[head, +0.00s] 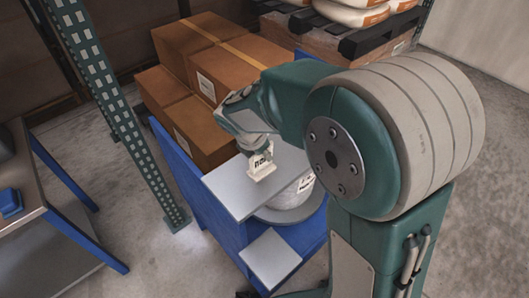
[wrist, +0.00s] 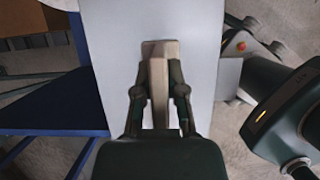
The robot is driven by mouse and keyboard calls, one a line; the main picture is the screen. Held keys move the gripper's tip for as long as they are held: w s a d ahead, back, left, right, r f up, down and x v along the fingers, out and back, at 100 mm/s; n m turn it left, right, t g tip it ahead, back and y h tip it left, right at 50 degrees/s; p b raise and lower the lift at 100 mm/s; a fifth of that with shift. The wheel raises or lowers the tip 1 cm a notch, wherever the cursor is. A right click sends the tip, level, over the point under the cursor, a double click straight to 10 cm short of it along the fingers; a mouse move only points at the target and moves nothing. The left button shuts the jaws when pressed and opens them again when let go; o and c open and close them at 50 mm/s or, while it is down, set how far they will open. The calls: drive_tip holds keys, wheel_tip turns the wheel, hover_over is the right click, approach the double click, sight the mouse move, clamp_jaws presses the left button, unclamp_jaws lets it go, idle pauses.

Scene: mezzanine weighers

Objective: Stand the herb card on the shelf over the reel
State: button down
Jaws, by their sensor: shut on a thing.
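The herb card (head: 262,166), a small cream piece with dark print, is upright over the grey shelf (head: 232,198). My gripper (head: 258,146) is shut on it from above. In the wrist view the gripper (wrist: 158,93) has a finger on each side of the card's pale top edge (wrist: 160,62), with the plain shelf (wrist: 110,65) below. I cannot tell whether the card's foot touches the shelf. The pale reel (head: 290,193) is under the shelf, partly hidden by it and my arm.
Brown boxes (head: 205,120) are stacked behind the shelf. A lower grey plate (head: 270,258) sits in front. The shelf around the card is bare.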

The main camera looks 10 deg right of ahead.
drive_tip(key=c, duration=0.7)
unclamp_jaws()
drive_tip(key=shift+f, duration=0.15)
drive_tip(key=v, duration=1.2)
